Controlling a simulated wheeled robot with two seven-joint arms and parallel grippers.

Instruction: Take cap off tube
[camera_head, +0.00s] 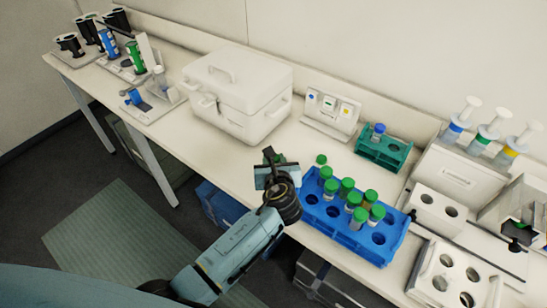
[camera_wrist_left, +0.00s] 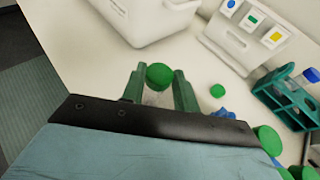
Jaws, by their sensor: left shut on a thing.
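My left gripper (camera_head: 270,157) is over the bench, just left of the blue rack. In the left wrist view its green fingers (camera_wrist_left: 158,88) are shut on a tube with a green cap (camera_wrist_left: 160,75). The cap shows between the fingertips; the clear tube below is mostly hidden. Several green-capped tubes (camera_head: 347,184) stand in the blue rack (camera_head: 385,254). One green cap (camera_head: 321,159) sits just behind the rack; no tube shows under it, also in the left wrist view (camera_wrist_left: 217,91).
A white lidded box (camera_head: 237,95) stands behind my left gripper. A teal rack (camera_head: 383,152) with a blue-capped tube is behind the blue rack. White holders with holes (camera_head: 437,207) are to the right.

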